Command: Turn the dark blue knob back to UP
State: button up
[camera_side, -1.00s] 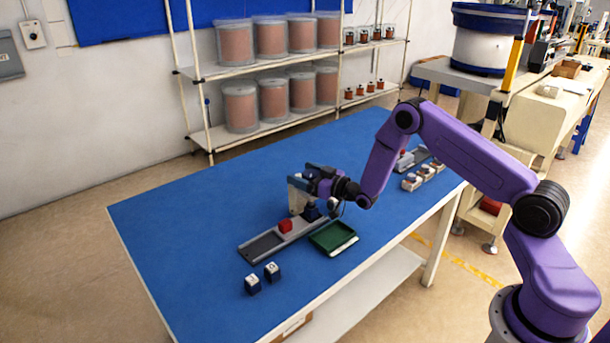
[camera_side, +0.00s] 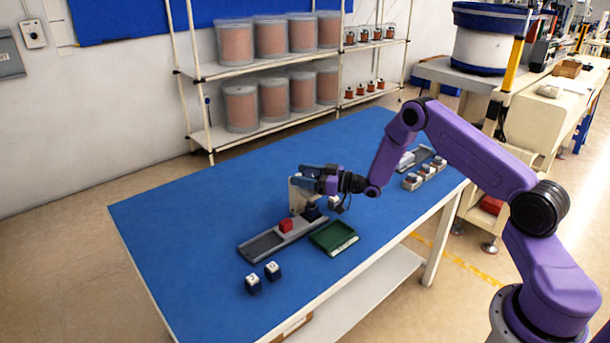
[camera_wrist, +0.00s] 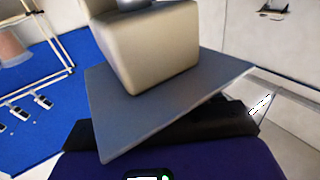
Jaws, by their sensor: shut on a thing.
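A beige upright housing (camera_side: 296,196) stands at the far end of a grey track (camera_side: 262,246) on the blue table. My gripper (camera_side: 312,183) lies almost level against the upper right side of this housing. It is shut on the dark blue knob, which the jaws hide almost wholly, so its pointing direction cannot be read. A dark blue part (camera_side: 312,213) shows low beside the housing, under my gripper. The wrist view shows a large beige block (camera_wrist: 150,50) and a tilted grey plate (camera_wrist: 125,105) close up; the fingertips cannot be made out there.
A red cube (camera_side: 286,226) sits on the track. A green tray (camera_side: 320,239) lies just right of it. Two dark blue blocks with white tops (camera_side: 253,284) stand near the front edge. Several small parts (camera_side: 425,174) stand at the back right. The table's left side is clear.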

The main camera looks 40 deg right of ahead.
jog(key=n+g+y, duration=0.4)
jog(key=a+n+g+y, duration=0.1)
jog(key=n+g+y, duration=0.1)
jog(key=g, duration=0.1)
jog(key=shift+s+r+y, duration=0.1)
jog(key=shift+s+y, duration=0.25)
jog(key=shift+y, duration=0.05)
jog(key=shift+s+a+n+g+y, duration=0.15)
jog(key=shift+n+g+y, duration=0.25)
jog(key=shift+n+g, duration=0.6)
jog(key=shift+s+n+g+y, duration=0.1)
jog(key=shift+n+g+y, duration=0.45)
jog(key=shift+g, duration=0.75)
jog(key=shift+n, duration=0.35)
jog(key=shift+n+g, duration=0.8)
jog(key=shift+g, duration=0.8)
jog(key=shift+s+r+n+g, duration=0.1)
jog(key=shift+s+n+g, duration=0.25)
jog(key=shift+g, duration=0.25)
jog(key=o, duration=1)
jog(key=shift+c, duration=0.2)
